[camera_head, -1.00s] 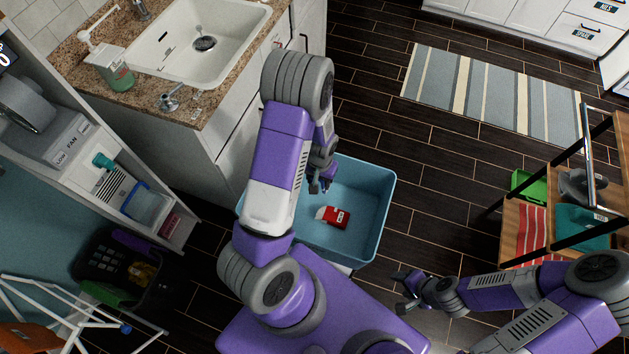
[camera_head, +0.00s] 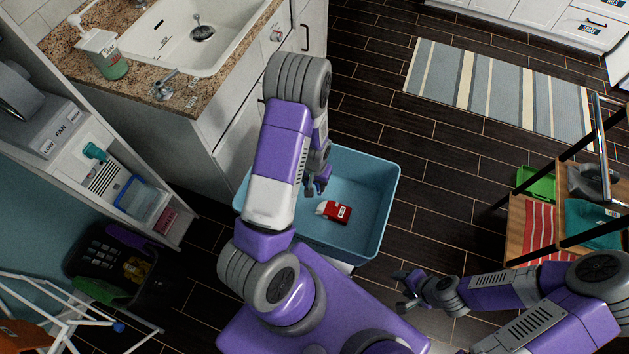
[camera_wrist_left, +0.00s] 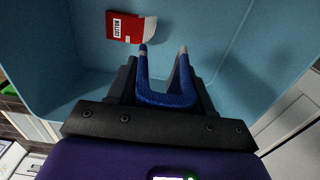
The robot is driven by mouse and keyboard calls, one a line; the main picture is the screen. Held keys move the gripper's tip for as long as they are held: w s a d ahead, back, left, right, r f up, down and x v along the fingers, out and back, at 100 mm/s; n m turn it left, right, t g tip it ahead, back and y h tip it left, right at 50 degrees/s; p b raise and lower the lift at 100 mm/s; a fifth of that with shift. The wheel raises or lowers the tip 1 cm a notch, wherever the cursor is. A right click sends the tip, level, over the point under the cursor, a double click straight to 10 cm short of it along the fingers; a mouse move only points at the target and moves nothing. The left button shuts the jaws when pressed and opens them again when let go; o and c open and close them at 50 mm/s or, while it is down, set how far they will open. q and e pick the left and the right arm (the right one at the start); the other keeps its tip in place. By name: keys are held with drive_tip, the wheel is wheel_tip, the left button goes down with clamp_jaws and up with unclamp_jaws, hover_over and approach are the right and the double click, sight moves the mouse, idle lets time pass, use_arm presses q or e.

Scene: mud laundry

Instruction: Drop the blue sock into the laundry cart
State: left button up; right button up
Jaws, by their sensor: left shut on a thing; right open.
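The laundry cart (camera_head: 371,205) is a light blue open bin in front of my base, and its blue inside wall (camera_wrist_left: 225,25) fills the left wrist view. My left gripper (camera_head: 319,188) is over the cart. In the left wrist view the left gripper (camera_wrist_left: 165,75) is shut on the blue sock (camera_wrist_left: 167,97), which shows as dark blue ribbed cloth between and around the fingers. In the head view the sock is mostly hidden by my arm. My right gripper (camera_head: 407,287) is open and empty, to the right of the cart.
A red and white item (camera_head: 334,211) labelled COTTON lies in the cart. A counter with a sink (camera_head: 190,40) stands behind it to the left. A black basket (camera_head: 110,262) is at the lower left. A wooden shelf cart (camera_head: 560,215) stands at right. Dark floor lies between.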

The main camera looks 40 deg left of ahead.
use_arm(q)
drive_tip(key=o, duration=1.1)
drive_tip(key=shift+r, duration=0.15)
wheel_tip(320, 180, up, 7)
drive_tip(key=shift+r+p, duration=0.2)
drive_tip(key=shift+p, duration=0.85)
